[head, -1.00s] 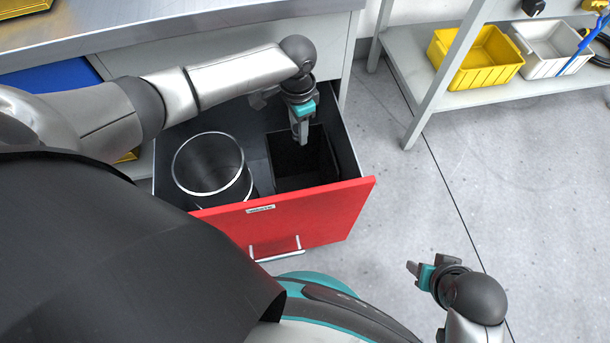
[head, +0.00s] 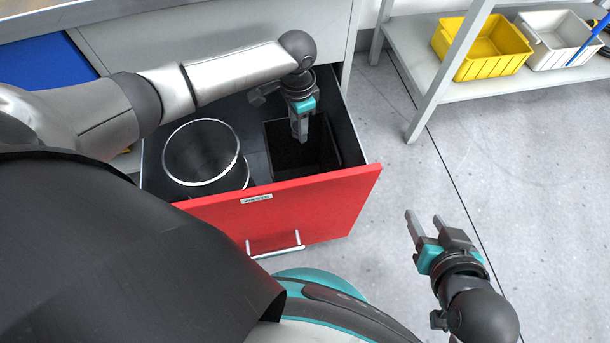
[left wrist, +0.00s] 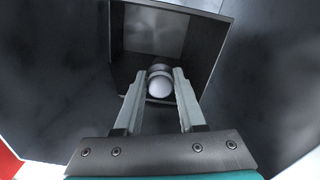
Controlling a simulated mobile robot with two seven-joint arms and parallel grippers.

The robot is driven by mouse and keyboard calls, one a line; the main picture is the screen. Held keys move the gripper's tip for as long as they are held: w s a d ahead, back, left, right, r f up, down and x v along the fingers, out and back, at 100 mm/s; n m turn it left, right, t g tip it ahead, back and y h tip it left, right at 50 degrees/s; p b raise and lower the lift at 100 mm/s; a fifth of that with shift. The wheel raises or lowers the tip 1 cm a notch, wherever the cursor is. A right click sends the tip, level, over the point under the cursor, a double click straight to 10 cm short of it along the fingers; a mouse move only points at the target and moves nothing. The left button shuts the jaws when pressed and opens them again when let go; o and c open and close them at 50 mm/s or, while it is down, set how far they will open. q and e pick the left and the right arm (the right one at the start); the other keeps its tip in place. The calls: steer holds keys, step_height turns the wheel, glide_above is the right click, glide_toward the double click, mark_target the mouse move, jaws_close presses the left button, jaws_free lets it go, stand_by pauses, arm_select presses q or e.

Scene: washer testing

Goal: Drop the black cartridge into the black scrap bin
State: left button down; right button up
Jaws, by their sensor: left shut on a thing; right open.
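My left gripper (head: 300,136) points down over the black scrap bin (head: 322,158), the square one at the right inside the open drawer. In the left wrist view my left gripper (left wrist: 160,78) is shut on the black cartridge (left wrist: 160,86), whose pale round end faces the camera between the fingers. The bin (left wrist: 205,42) opens beneath it, with its grey floor showing behind. In the head view I cannot make out the cartridge at the fingertips. My right gripper (head: 424,217) is open and empty, out over the floor at the lower right.
A round metal-rimmed bin (head: 239,160) stands to the left in the same drawer. The drawer's red front (head: 290,211) is pulled out towards me. A shelf (head: 465,92) with a yellow tray (head: 484,50) and a white tray (head: 555,42) stands at the upper right. The floor between is clear.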

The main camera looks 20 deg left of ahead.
steer(key=shift+a, duration=0.1)
arm_select(q)
steer(key=shift+c, duration=2.1)
jaws_free()
steer(key=shift+r, duration=0.1)
steer(key=shift+r+p, duration=0.3)
steer(key=shift+r, duration=0.05)
step_height(320, 180, up, 2)
steer(key=shift+r+p, duration=0.1)
steer(key=shift+p, duration=0.6)
step_height(320, 180, up, 3)
steer(key=shift+f+p, duration=0.1)
steer(key=shift+p, duration=0.8)
arm_select(e)
steer(key=s+d+g+h, duration=0.2)
steer(key=s+d+g, duration=0.3)
steer(key=d, duration=0.1)
arm_select(q)
step_height(320, 180, up, 9)
steer(key=p, duration=0.5)
steer(key=shift+r, duration=0.2)
arm_select(e)
step_height(320, 180, down, 12)
steer(key=s+g, duration=0.1)
steer(key=s, duration=0.1)
steer(key=shift+s+h, duration=0.3)
